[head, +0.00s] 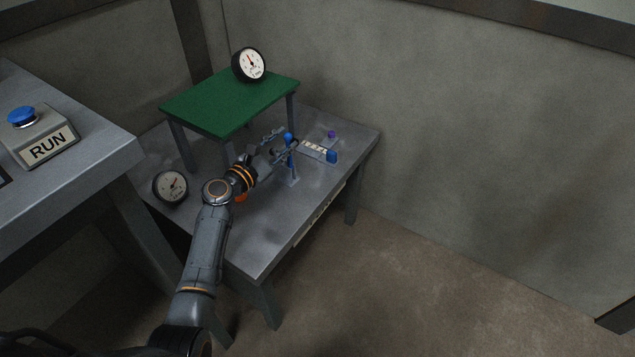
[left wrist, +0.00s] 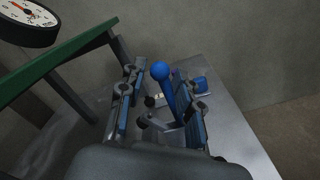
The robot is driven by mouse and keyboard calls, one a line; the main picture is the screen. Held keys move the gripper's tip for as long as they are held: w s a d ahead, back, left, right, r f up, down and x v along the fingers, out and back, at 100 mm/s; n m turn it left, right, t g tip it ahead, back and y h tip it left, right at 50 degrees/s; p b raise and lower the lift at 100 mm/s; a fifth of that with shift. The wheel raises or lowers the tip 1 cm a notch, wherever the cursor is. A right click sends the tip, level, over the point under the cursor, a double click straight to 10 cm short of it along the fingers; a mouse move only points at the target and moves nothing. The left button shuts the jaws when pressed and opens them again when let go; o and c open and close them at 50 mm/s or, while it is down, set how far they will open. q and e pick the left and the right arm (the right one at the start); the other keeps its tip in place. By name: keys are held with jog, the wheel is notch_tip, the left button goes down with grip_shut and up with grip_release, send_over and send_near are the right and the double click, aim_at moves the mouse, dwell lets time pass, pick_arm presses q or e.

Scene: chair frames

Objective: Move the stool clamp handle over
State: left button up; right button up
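The clamp handle is a blue lever with a round ball knob (head: 289,137), standing up from the grey table (head: 262,245). My left gripper (head: 279,144) is at the handle, its fingers apart on either side of it. In the left wrist view, the handle (left wrist: 162,75) rises between the open fingers of the left gripper (left wrist: 158,100), nearer the right finger. A gap shows to the left finger; contact on the right cannot be told. The handle's lower end is partly hidden. My right gripper is not in view.
A green-topped stand (head: 232,103) with a dial gauge (head: 249,65) rises left of the gripper. Another gauge (head: 170,186) sits lower left. A labelled strip (head: 315,149), blue block (head: 332,156) and purple knob (head: 332,134) lie beyond the handle. A RUN button box (head: 42,141) is at far left.

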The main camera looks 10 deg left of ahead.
pick_arm(q)
jog(key=shift+w+d, duration=0.1)
jog(key=shift+w, duration=0.35)
jog(key=shift+c, duration=0.6)
jog(key=c, duration=0.4)
jog(key=shift+d, duration=0.1)
jog(key=shift+c, duration=0.2)
jog(key=shift+s+d+f+p, duration=0.25)
jog(key=shift+s+d, duration=0.1)
jog(key=shift+d, duration=0.35)
jog(key=shift+s+d+f+p, duration=0.1)
jog(key=shift+s+d+p, duration=0.2)
jog(key=shift+d, duration=0.35)
jog(key=shift+c, duration=0.3)
jog(key=shift+d, duration=0.1)
jog(key=shift+s+f, duration=0.1)
jog(key=shift+s+d+f, duration=0.25)
jog(key=shift+d+f, duration=0.1)
jog(key=shift+d, duration=0.35)
jog(key=shift+s+d+f, duration=0.2)
jog(key=shift+d+f, duration=0.1)
jog(key=shift+d, duration=0.35)
